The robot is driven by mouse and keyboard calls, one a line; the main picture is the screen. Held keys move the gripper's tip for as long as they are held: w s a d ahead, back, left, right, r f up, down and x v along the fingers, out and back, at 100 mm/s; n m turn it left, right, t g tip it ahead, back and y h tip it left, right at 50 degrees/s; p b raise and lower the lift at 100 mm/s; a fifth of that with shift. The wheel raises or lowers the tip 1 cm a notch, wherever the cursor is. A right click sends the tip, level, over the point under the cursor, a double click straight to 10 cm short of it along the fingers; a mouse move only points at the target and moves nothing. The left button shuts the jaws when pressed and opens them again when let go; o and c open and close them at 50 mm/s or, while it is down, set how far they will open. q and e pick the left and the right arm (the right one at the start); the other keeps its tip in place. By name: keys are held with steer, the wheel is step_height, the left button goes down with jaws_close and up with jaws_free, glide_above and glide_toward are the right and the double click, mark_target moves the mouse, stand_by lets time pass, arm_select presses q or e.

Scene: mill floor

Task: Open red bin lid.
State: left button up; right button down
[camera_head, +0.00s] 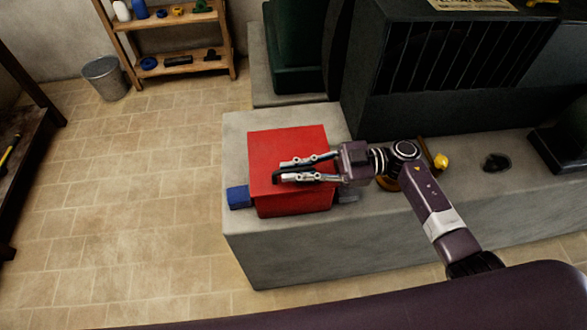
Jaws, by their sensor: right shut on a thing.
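The red bin (293,204) stands on the grey concrete block, near its left end. Its red lid (285,143) appears closed, lying flat on top. My right gripper (281,171) reaches in from the right, over the lid. Its two fingers are shut on a dark handle at the lid, which is mostly hidden between them. My left gripper is not in view.
A blue block (239,197) sits against the bin's left side. A large dark machine (440,70) stands behind to the right. A yellow object (441,161) lies right of my wrist. The tiled floor at left is clear, with a metal bucket (105,78) and wooden shelf further back.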

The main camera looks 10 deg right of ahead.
mark_target(290, 160)
steer(key=shift+r, duration=0.1)
steer(key=shift+w+r+p, duration=0.1)
steer(key=shift+r+p, duration=0.4)
steer(key=shift+p, duration=0.2)
steer(key=w+r+m+p, duration=0.5)
steer(key=r+m+p, duration=0.2)
steer(key=r, duration=0.1)
steer(key=shift+w, duration=0.35)
steer(key=c, duration=2)
jaws_free()
steer(key=d, duration=1.2)
